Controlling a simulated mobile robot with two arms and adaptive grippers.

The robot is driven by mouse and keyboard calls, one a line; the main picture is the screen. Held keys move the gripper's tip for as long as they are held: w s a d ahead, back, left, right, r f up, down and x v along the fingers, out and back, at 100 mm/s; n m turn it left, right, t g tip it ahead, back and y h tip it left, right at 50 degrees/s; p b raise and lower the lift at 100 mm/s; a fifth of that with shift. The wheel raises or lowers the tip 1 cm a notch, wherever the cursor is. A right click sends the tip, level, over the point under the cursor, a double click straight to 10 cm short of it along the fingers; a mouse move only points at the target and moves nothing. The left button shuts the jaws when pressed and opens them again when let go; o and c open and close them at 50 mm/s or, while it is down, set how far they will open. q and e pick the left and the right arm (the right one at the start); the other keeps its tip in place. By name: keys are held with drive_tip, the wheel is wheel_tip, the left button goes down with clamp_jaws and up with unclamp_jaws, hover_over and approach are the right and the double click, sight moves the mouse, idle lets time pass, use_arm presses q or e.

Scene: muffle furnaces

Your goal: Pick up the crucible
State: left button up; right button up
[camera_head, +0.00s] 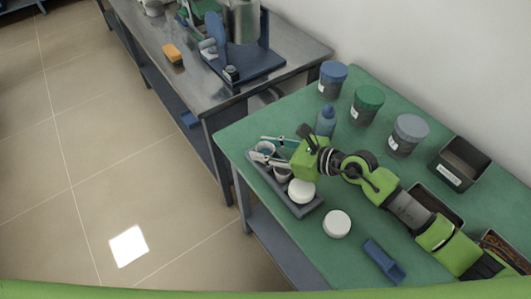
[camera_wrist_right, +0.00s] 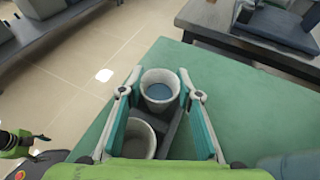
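A grey crucible with a blue inside (camera_wrist_right: 160,84) stands in a dark tray (camera_head: 307,210) on the green table. It also shows in the head view (camera_head: 267,148). A second grey crucible (camera_wrist_right: 139,140) is nearer my wrist in the same tray (camera_head: 283,173). My right gripper (camera_head: 268,149) is over the tray's far end. In the wrist view its teal-and-white fingers (camera_wrist_right: 162,98) are apart, one on each side of the blue-filled crucible, with small gaps. A green part with thin dark pieces, likely my left gripper (camera_wrist_right: 38,138), shows at the wrist view's left edge; its fingers are unclear.
A white round piece (camera_head: 301,190) is at the tray's near end and another (camera_head: 337,223) lies on the table. A metal bench (camera_head: 300,52) is behind.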

drive_tip(key=shift+c, duration=0.3)
drive_tip(key=shift+r, duration=0.5)
wheel_tip(320, 180, up, 2)
drive_tip(key=shift+r, duration=0.1)
drive_tip(key=s+r, duration=1)
drive_tip(key=s, duration=0.4)
drive_tip(key=shift+a+b, duration=0.15)
drive_tip(key=shift+b, duration=0.2)
drive_tip(key=shift+o, duration=0.3)
drive_tip(key=shift+f, duration=0.15)
drive_tip(key=shift+c, duration=0.3)
